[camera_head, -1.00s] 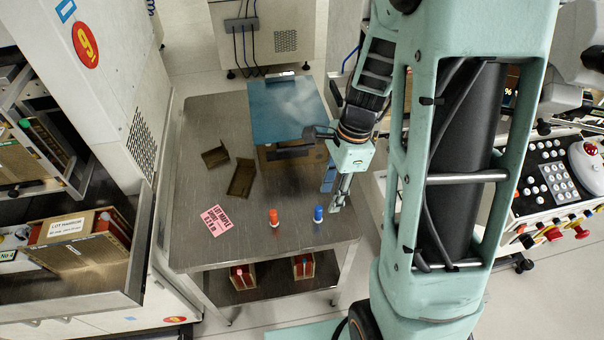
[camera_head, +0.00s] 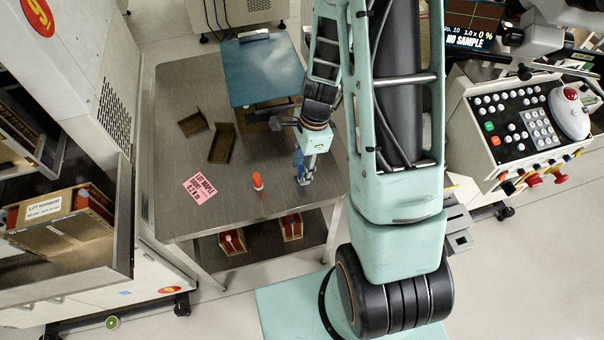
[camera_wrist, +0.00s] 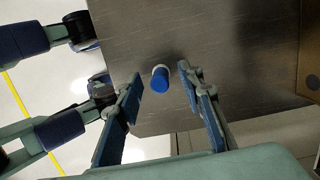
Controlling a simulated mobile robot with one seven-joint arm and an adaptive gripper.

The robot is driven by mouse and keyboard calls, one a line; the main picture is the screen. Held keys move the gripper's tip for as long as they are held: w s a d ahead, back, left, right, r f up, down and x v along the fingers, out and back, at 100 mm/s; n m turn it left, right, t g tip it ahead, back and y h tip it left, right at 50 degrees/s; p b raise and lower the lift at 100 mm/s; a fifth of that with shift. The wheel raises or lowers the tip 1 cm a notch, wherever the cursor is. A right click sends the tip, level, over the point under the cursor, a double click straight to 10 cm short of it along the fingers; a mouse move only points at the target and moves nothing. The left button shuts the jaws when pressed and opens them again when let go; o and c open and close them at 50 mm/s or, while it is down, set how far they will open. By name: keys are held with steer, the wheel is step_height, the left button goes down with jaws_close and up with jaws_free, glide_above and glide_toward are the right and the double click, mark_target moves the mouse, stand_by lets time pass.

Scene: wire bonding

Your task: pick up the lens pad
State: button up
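A small cylinder with a blue top and white base (camera_wrist: 160,78) stands on the metal table (camera_head: 170,110). I cannot tell for certain that it is the lens pad. My gripper (camera_head: 304,180) is above the table's front right part and hides this cylinder in the head view. In the wrist view my gripper (camera_wrist: 159,75) is open, with one blue-padded finger on each side of the cylinder. I see no contact.
A pink card (camera_head: 201,188) lies at the table's front left. Two brown open trays (camera_head: 222,143) lie behind it. A blue panel (camera_head: 262,68) covers a box at the back. Red-fronted boxes (camera_head: 291,227) sit on the lower shelf. A control console (camera_head: 520,130) stands at right.

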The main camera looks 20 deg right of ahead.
steer(key=shift+f, duration=0.35)
steer(key=shift+c, duration=0.2)
steer(key=c, duration=0.9)
